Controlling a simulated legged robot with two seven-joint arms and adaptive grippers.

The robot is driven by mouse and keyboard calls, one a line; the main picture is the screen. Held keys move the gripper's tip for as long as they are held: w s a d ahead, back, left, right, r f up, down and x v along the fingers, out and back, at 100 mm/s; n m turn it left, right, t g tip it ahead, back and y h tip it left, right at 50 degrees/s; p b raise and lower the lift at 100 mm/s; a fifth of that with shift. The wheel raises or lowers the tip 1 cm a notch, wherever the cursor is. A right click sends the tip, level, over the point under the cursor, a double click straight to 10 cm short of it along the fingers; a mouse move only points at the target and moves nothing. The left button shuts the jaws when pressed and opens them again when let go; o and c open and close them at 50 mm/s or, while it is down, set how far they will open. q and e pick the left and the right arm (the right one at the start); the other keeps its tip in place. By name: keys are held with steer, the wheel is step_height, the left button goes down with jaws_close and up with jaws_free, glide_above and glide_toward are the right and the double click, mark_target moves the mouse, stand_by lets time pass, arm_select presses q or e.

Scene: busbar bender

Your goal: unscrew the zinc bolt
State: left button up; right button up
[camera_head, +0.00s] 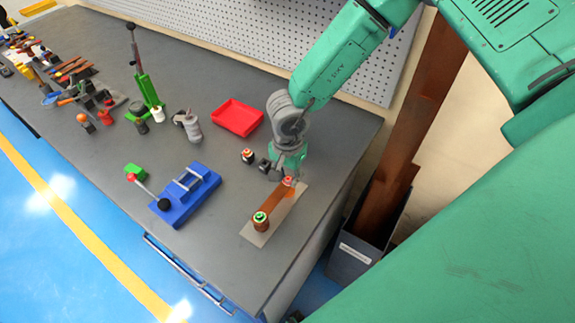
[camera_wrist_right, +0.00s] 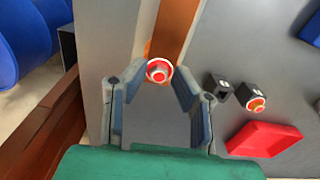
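A copper busbar (camera_head: 272,202) lies on a pale plate (camera_head: 257,237) near the table's right edge. Its near end carries a post with a green ring (camera_head: 260,217). Its far end carries a red-ringed bolt head (camera_head: 289,181) with a pale centre, which also shows in the right wrist view (camera_wrist_right: 157,71). I cannot tell from colour which bolt is zinc. My right gripper (camera_wrist_right: 159,84) is open, its two fingers on either side of the red-ringed bolt; contact is unclear. In the head view the right gripper (camera_head: 281,174) partly hides that end. My left gripper is not in view.
A blue bender (camera_head: 188,196) with a lever stands left. Several tools lie farther left. A grey bin (camera_head: 352,258) stands beside the table.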

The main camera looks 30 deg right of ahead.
steer(key=shift+m, duration=0.5)
jaws_close()
